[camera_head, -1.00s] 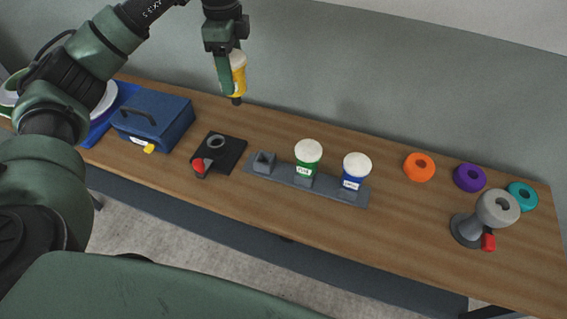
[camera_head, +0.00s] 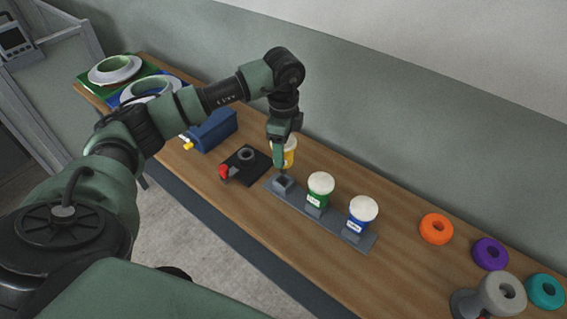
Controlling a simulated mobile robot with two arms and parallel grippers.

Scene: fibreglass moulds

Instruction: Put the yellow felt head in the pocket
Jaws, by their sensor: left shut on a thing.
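The yellow felt head (camera_head: 291,153), with a pale top, is in my left gripper (camera_head: 281,165). The gripper is shut on it and points down, hiding part of it. It is by the empty grey pocket (camera_head: 283,184) at the left end of the grey rack (camera_head: 330,222); I cannot tell its exact height over the pocket. The green head (camera_head: 319,190) and the blue head (camera_head: 361,215), both white-topped, stand upright in the rack's other pockets. My right gripper is not in view.
A black plate with a ring and red knob (camera_head: 245,165) lies left of the rack. A blue box (camera_head: 213,130) stands behind it.

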